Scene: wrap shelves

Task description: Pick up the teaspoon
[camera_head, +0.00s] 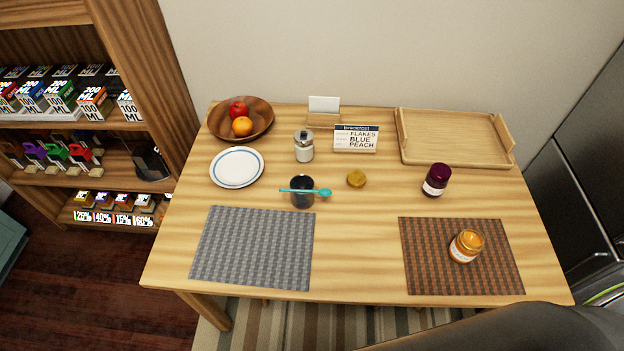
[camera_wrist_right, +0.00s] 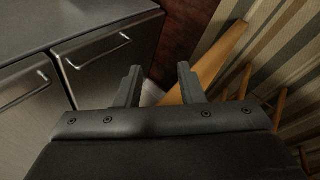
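A teal teaspoon (camera_head: 310,192) lies across the top of a dark cup (camera_head: 302,198) near the middle of the table in the head view. Its bowl points right and its handle points left. My right gripper (camera_wrist_right: 160,86) is open and empty in the right wrist view, away from the tabletop, with cabinet fronts, floor and rug beyond it. The teaspoon does not show in the right wrist view. My left gripper is in neither view.
The table (camera_head: 350,270) also holds a plate (camera_head: 237,167), a fruit bowl (camera_head: 262,132), a glass shaker (camera_head: 304,150), a yellow lid (camera_head: 356,179), a purple jar (camera_head: 436,180), an orange jar (camera_head: 466,246), two placemats and a tray (camera_head: 455,140). Bare wood separates the placemats.

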